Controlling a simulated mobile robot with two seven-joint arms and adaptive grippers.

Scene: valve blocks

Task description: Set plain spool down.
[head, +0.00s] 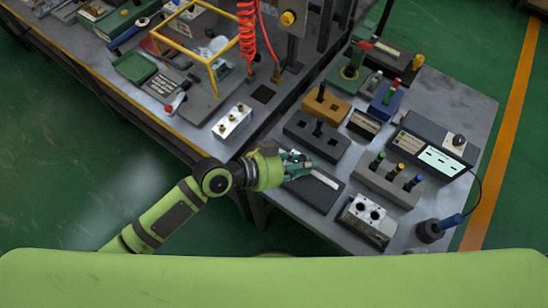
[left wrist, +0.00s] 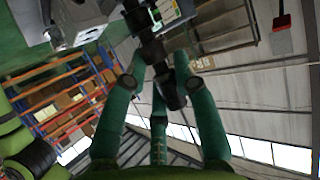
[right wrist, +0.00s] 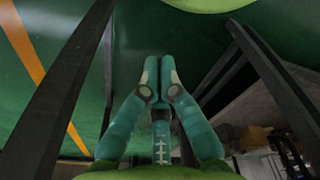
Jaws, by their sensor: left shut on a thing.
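My left gripper (head: 296,162) is over the near left part of the right-hand table. In the left wrist view its teal fingers (left wrist: 165,70) are closed around a dark, cylindrical spool (left wrist: 150,48), which I take to be the plain spool. In the head view the spool is mostly hidden by the gripper, and I cannot tell whether it touches anything below. My right gripper (right wrist: 159,80) shows only in the right wrist view. Its fingertips are together with nothing between them, below table level among dark legs.
A dark plate with a pale strip (head: 326,181) lies just right of the left gripper. A dark block with a black peg (head: 318,138) stands behind it. A silver valve block (head: 368,218) and a grey rack with coloured pegs (head: 388,183) stand to the right. A silver block (head: 232,121) is left.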

